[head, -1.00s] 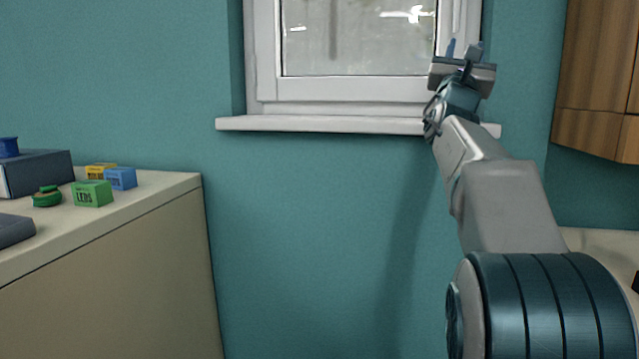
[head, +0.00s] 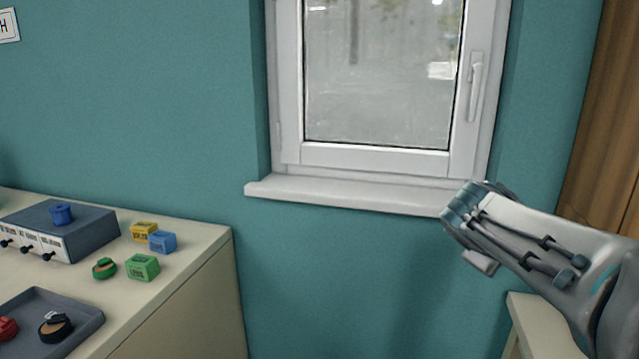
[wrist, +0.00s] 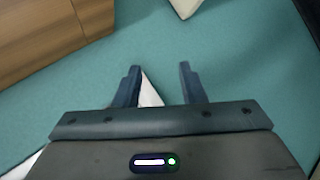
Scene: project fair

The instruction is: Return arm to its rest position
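My gripper (wrist: 160,88) shows in the wrist view with its two dark fingers apart and nothing between them. Beyond the fingers are the teal wall and a white edge. In the head view my arm reaches in from the right, in front of the wall below the window. The fingers cannot be made out in that view.
A window sill (head: 340,196) and a wooden cabinet (head: 605,130) are near my arm.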

